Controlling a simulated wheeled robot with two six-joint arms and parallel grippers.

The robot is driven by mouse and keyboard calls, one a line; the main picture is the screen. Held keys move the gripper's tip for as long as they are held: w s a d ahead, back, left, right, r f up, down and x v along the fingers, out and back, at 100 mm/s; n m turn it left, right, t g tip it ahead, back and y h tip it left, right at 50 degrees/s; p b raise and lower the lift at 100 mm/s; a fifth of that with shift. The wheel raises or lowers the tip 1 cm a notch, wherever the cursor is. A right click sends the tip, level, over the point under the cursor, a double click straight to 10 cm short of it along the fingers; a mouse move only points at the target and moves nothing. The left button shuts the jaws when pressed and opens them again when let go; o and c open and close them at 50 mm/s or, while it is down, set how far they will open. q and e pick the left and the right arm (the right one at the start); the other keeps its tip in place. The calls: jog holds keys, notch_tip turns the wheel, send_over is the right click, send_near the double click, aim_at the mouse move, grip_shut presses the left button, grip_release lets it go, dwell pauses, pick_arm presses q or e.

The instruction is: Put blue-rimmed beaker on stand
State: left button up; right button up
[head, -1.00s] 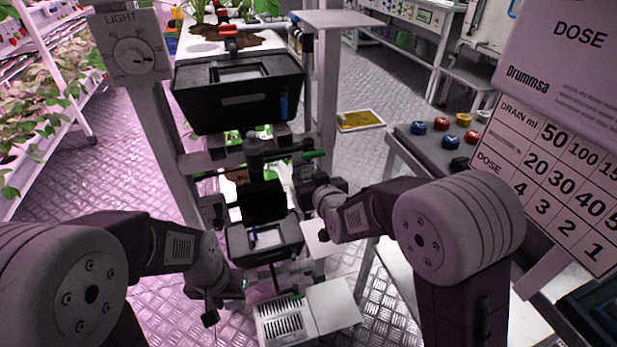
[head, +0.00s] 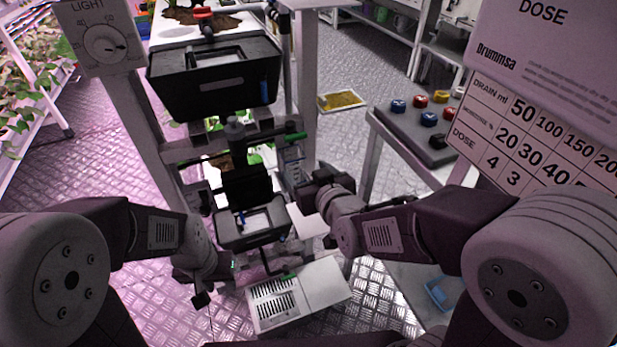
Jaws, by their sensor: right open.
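I cannot clearly make out a blue-rimmed beaker. A small blue object (head: 437,293) shows at the lower right on a pale surface, close to my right arm; its shape is unclear. I cannot tell which thing is the stand; a pale flat plate (head: 308,226) lies beside the central rack, partly behind my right gripper. My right gripper (head: 314,192) is open, right of the small black box, with nothing visible in it. My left gripper (head: 212,287) hangs low, left of the white vented box; its jaws are dark and unclear.
A large black bin (head: 215,80) tops the central rack, with a small black box (head: 250,232) below. A white vented box (head: 297,297) lies low in front. A dark panel with coloured knobs (head: 424,130) and a dose board (head: 540,130) stand right. A dial (head: 104,43) stands left.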

pick_arm(q)
notch_tip(320, 180, down, 3)
jog(key=shift+r+b, duration=0.15)
jog(key=shift+b, duration=0.5)
pick_arm(e)
jog(key=shift+s+d, duration=0.15)
jog(key=shift+s, duration=0.5)
jog(key=s+d+f+m+g+h, duration=0.1)
jog(key=s+d+f+g, duration=0.15)
jog(key=f, duration=0.25)
jog(key=s+d+f+g+h, duration=0.1)
jog(key=d+f+g, duration=0.1)
jog(key=d+f, duration=0.3)
jog(key=s+d+f+m+g+h, duration=0.1)
jog(key=s+d+f+g, duration=0.2)
jog(key=s, duration=0.3)
jog(key=s+d+f+m+g+h, duration=0.1)
jog(key=s+d+f+g, duration=0.3)
jog(key=s+f, duration=0.2)
jog(key=shift+s+f+m+g, duration=0.2)
jog(key=shift+f+m+g, duration=0.05)
jog(key=shift+m+g, duration=0.15)
